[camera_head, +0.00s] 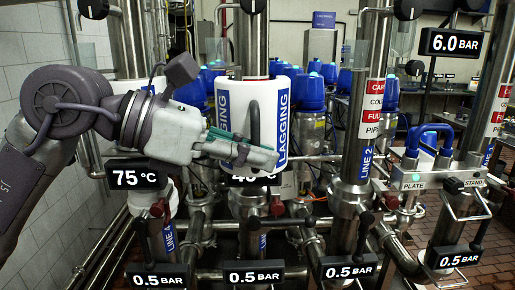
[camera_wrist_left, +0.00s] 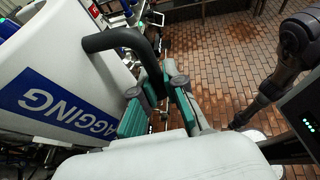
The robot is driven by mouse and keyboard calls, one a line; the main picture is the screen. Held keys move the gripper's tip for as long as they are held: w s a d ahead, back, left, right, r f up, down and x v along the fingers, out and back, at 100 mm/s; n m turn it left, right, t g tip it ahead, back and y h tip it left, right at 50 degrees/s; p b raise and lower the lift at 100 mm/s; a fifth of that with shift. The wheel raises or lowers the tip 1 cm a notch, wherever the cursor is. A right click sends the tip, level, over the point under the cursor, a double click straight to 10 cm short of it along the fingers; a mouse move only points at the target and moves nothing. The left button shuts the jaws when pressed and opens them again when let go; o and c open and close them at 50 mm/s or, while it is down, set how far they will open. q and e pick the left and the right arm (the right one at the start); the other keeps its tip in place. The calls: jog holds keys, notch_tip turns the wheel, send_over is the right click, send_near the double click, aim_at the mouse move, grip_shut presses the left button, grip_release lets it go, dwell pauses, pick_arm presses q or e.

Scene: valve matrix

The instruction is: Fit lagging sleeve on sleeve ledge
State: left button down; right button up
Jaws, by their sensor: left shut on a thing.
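The lagging sleeve (camera_head: 230,100) is a white cylinder with blue LAGGING labels and a black handle (camera_head: 254,125). It stands upright around, or right in front of, the second steel pipe; I cannot tell which. In the left wrist view the sleeve (camera_wrist_left: 50,60) fills the left side, and its handle (camera_wrist_left: 125,40) runs down between the fingers. My left gripper (camera_head: 262,157) is shut on this handle, in front of the sleeve. It also shows in the left wrist view (camera_wrist_left: 155,95). The sleeve ledge cannot be made out, as my gripper and a sign cover the sleeve's lower end. My right gripper is not in view.
A 75 °C sign (camera_head: 135,178) and several 0.5 BAR signs (camera_head: 253,274) stand out in front of the pipes. The LINE 2 pipe (camera_head: 362,130) rises to the right of the sleeve. Blue-capped valves (camera_head: 310,95) stand behind. Brick floor (camera_wrist_left: 215,60) is open beside the gripper.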

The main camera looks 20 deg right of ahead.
aim_at(235, 134)
pick_arm(q)
jog(key=w, duration=0.1)
jog(key=w+d+p, duration=0.1)
jog(key=shift+w, duration=0.35)
jog(key=shift+w+d+p, duration=0.3)
jog(key=shift+w+p, duration=0.55)
jog(key=shift+w, duration=0.1)
jog(key=w+d+p, duration=0.2)
jog(key=w+p, duration=0.2)
jog(key=w, duration=0.3)
jog(key=shift+w+f, duration=0.2)
jog(key=shift+w, duration=0.05)
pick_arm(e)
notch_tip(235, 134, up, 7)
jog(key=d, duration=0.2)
pick_arm(q)
jog(key=shift+d, duration=0.1)
jog(key=shift+f+b, duration=0.25)
jog(key=shift+b, duration=0.15)
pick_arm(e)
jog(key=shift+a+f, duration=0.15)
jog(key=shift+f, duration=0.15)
